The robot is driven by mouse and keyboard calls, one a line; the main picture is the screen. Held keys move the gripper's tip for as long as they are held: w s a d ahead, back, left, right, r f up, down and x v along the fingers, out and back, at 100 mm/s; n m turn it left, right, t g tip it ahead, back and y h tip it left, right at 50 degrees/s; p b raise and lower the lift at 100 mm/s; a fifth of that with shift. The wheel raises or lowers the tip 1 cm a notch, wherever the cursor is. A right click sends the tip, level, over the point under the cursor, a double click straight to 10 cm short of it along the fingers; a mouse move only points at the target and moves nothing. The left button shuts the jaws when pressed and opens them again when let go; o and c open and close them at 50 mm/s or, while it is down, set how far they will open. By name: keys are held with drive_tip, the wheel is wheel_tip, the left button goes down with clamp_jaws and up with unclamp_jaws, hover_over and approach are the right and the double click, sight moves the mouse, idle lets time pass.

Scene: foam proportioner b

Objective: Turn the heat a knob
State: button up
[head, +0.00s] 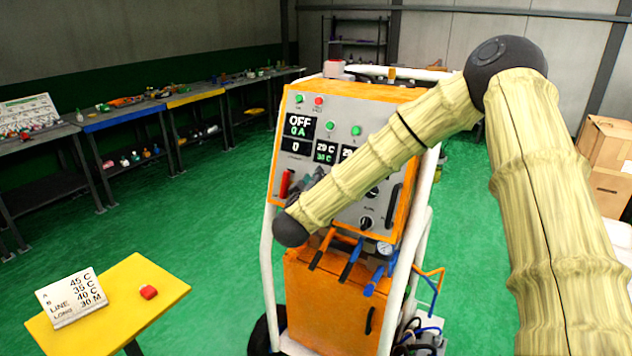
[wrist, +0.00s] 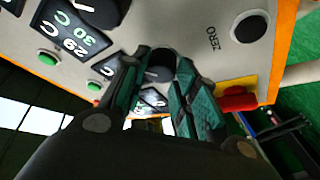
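The orange-framed machine panel (head: 310,115) carries green-lit displays and several black knobs. In the wrist view, a black knob (wrist: 161,64) lies between the two teal fingertips of my gripper (wrist: 164,68). The fingers are apart, one on each side of the knob; whether they touch it is unclear. No label on this knob is readable, so I cannot tell whether it is heat a. In the head view, my gripper (head: 301,187) is at the lower left of the panel, partly hidden by my arm. A 29 C / 30 C display (head: 326,152) sits above it.
A red handle (head: 285,184) is close left of my gripper. Another knob (wrist: 249,27) is beside the ZERO lettering. A yellow table (head: 150,325) holds a number card (head: 72,298). Green floor is open at left.

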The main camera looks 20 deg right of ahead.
drive_tip(key=shift+f+m+b, duration=0.1)
drive_tip(key=shift+m+b, duration=0.2)
drive_tip(key=shift+b, duration=0.05)
drive_tip(key=shift+w+a+m+g+h+b, duration=0.15)
drive_tip(key=shift+m+g+h+b, duration=0.95)
drive_tip(key=shift+m+b, duration=1.35)
drive_tip(key=shift+w+a+m+g+h+b, duration=0.1)
drive_tip(key=shift+m+g+h+b, duration=1.05)
drive_tip(key=shift+m, duration=2.55)
drive_tip(key=shift+w+a+m+g+h+b, duration=0.15)
drive_tip(key=shift+m+g+h+b, duration=0.85)
drive_tip(key=shift+m+b, duration=1.5)
drive_tip(key=shift+m+g+p, duration=0.25)
drive_tip(key=shift+m+p, duration=0.3)
drive_tip(key=shift+m, duration=0.2)
drive_tip(key=o, duration=1)
